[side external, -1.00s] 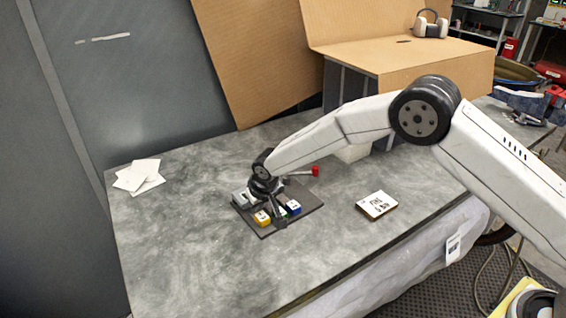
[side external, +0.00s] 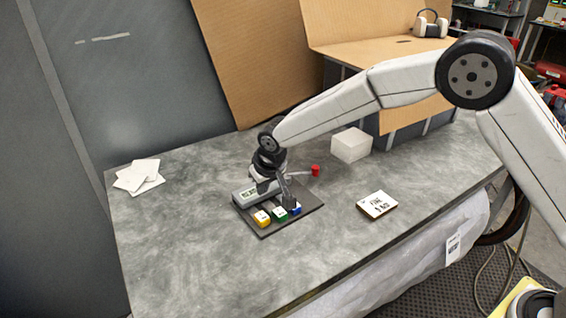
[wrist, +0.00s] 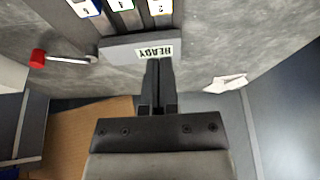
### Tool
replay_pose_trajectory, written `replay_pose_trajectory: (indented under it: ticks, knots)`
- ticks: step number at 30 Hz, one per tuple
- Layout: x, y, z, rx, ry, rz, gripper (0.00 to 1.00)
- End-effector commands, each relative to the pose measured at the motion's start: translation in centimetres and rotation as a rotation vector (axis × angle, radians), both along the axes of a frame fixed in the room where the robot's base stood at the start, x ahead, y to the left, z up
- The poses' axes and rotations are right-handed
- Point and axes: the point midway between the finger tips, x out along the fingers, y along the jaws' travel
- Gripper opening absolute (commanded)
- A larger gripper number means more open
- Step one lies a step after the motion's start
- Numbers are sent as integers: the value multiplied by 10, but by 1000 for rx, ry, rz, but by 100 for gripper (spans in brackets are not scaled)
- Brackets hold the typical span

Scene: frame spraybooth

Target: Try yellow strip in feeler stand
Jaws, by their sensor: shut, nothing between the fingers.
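The feeler stand is a dark flat base (side external: 266,234) on the grey bench, with a grey box (side external: 243,197) along its back edge. In the wrist view the box's display (wrist: 153,52) reads READY, upside down. Three strips with yellow (side external: 261,218), green (side external: 280,214) and blue (side external: 295,209) tabs lie side by side on the base. The wrist view shows the yellow (wrist: 160,7), green (wrist: 121,4) and blue (wrist: 86,8) tabs at its top edge. My gripper (wrist: 159,63) is shut and empty, its fingertips overlapping the grey box's near edge in view. Contact cannot be told.
A lever with a red knob (side external: 316,170) sticks out beside the box. A printed card block (side external: 377,204) lies to the right, a white block (side external: 351,145) stands behind, and white sheets (side external: 139,177) lie at the left. The bench's front left is clear.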

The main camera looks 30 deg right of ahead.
Motion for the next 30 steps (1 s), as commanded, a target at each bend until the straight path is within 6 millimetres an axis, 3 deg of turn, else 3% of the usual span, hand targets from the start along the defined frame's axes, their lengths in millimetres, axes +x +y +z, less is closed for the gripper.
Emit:
replay_pose_trajectory:
  ticks: [6,17,23,30]
  knots:
    - [-3,0,9,1,-1,0,0]
    - [-12,10,4,62,-8,-50,0]
    - [-35,32,-7,233,-29,-216,0]
    - [-73,51,-19,500,-71,-557,0]
